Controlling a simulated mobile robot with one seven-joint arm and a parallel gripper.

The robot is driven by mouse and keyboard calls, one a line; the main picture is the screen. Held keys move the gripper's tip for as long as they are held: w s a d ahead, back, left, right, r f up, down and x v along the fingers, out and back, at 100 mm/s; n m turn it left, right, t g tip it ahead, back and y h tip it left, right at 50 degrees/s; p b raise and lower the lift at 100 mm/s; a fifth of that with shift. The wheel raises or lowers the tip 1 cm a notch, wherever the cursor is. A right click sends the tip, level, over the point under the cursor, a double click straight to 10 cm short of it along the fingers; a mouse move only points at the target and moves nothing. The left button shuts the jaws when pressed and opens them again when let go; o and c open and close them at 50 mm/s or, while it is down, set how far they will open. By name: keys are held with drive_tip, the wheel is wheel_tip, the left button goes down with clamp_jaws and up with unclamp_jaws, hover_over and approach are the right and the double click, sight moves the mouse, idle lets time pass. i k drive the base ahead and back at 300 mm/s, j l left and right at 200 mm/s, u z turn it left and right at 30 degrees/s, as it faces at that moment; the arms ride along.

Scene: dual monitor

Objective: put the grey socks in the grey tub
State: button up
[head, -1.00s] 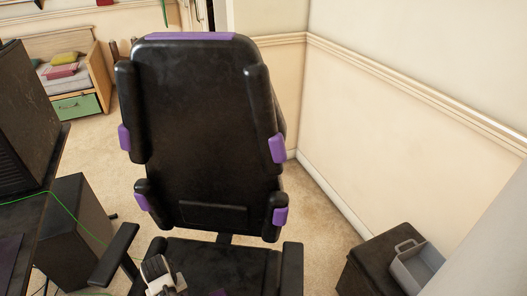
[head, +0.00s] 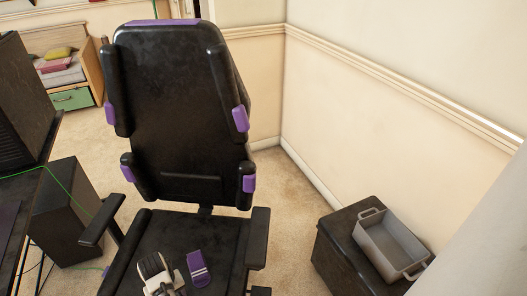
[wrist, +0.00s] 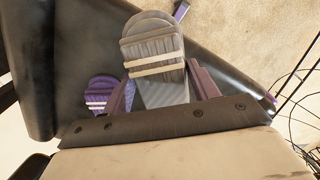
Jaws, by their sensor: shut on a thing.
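The grey socks (wrist: 153,55), a folded bundle with pale stripes, are between the fingers of my gripper (wrist: 160,92) in the wrist view. In the head view the grey socks (head: 150,265) show low over the black chair seat, with my gripper (head: 161,283) at them near the bottom edge. I cannot tell whether they touch the seat. The grey tub (head: 384,242), open and apparently empty, stands on a dark box to the right, well apart from my gripper.
Purple striped socks (head: 198,268) lie on the chair seat (head: 222,237), beside the grey ones. The tall chair back (head: 175,110) and armrests (head: 257,236) stand close by. The dark box (head: 335,250) is by the wall. A desk and dark cabinet (head: 68,212) are left. Carpet lies between chair and box.

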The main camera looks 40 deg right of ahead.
sight(384, 250)
drive_tip(key=k+z, duration=0.15)
drive_tip(key=k, duration=0.5)
drive_tip(key=z, duration=2.2)
drive_tip(key=k+j+z, duration=0.1)
drive_tip(key=j+z, duration=0.2)
drive_tip(key=j, duration=0.3)
